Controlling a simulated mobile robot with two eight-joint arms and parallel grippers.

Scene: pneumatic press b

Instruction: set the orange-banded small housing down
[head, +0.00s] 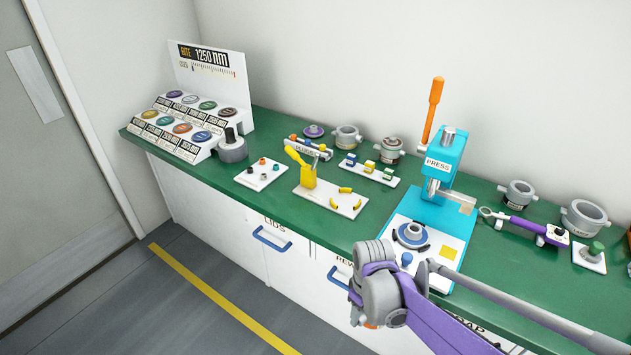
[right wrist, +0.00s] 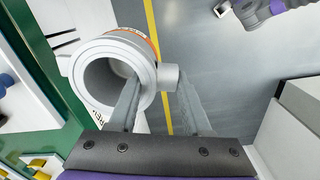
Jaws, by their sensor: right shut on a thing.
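The orange-banded small housing (right wrist: 112,68) is a grey ring-like body in the right wrist view. Its open bore faces the camera, and its orange band shows along the far rim. My right gripper (right wrist: 158,80) has its two fingers on either side of the housing's short side stub and is shut on it. The housing hangs near the bench's front edge, with floor showing behind it. In the head view my right gripper (head: 362,292) is in front of the drawers; the housing's outline is hard to separate there. My left gripper is not clearly seen.
A white parts tray (head: 345,207) lies left. Bare green surface shows between trays.

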